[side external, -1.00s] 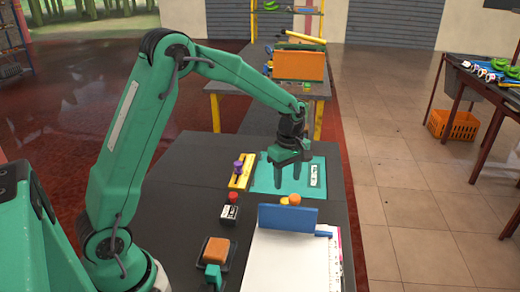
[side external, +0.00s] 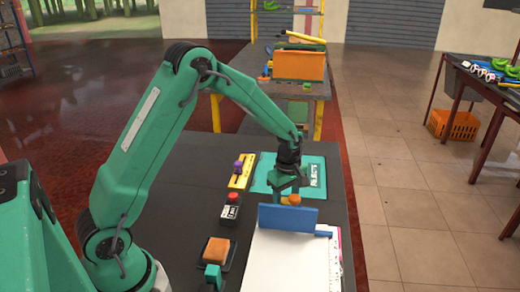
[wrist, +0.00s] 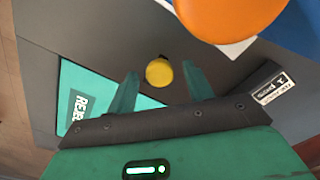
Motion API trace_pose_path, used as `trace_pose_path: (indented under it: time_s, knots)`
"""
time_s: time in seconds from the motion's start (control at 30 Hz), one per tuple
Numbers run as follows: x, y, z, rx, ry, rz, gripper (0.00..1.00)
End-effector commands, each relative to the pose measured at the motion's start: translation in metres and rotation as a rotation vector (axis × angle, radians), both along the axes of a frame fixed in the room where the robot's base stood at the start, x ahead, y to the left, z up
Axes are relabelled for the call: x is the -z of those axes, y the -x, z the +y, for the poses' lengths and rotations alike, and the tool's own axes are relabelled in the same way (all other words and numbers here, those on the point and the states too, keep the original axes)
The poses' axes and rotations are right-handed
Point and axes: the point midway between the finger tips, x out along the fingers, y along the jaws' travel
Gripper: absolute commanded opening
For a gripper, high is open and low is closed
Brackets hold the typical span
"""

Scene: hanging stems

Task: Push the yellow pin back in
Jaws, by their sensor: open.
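The yellow pin (wrist: 159,72) shows its round head in the wrist view, lying between and slightly beyond the fingertips of my gripper (wrist: 160,84). My gripper is open and its fingers show no contact with the pin. In the side view my gripper (side external: 287,188) hangs low just behind the blue upright panel (side external: 288,217). The pin is mostly hidden there. How far the pin stands out cannot be told. An orange round knob (side external: 295,199) is close beside the fingers; it looms large at the top of the wrist view (wrist: 228,14).
A green mat (side external: 262,178) lies under and behind my gripper. A white notepad (side external: 290,262), a red-button box (side external: 231,209), a yellow bar with a purple knob (side external: 239,171) and an orange block (side external: 217,251) share the dark table.

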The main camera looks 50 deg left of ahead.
Motion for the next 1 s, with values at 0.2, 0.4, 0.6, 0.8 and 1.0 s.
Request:
trace_pose_path:
  time_s: [0.2,0.4,0.6,0.8,1.0]
  knots:
    - [0.000,0.000,0.000,0.000,0.000,0.000,0.46]
    - [0.000,0.000,0.000,0.000,0.000,0.001,0.07]
    - [0.000,-0.001,0.001,0.000,0.000,0.001,0.00]
    - [0.000,-0.013,0.012,-0.003,0.000,0.000,0.00]
    - [0.000,-0.024,0.024,-0.002,0.000,0.000,0.00]
